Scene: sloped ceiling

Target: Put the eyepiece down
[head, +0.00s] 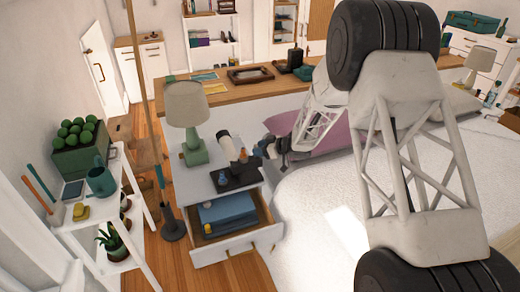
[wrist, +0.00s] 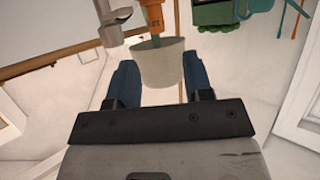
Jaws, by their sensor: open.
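A pale tube with a dark end (head: 228,147) leans at an angle on the white nightstand (head: 190,165); it looks like the eyepiece, but it is too small to be sure. A dark tray (head: 236,180) lies on the nightstand just in front of it. My gripper (head: 258,152) is just right of the tube, over the nightstand's right side. In the wrist view its blue fingers (wrist: 160,88) are apart with nothing held between them. A grey metal part (wrist: 110,30) and an orange item (wrist: 153,15) show beyond the fingers there; I cannot tell if the grey part is the eyepiece.
A green lamp (head: 190,140) stands at the nightstand's back left; its shade (wrist: 160,68) shows behind the fingers. A small blue bottle (head: 222,180) is on the tray. The drawer (head: 235,242) is open with blue things inside. A bed (head: 310,205) is at right.

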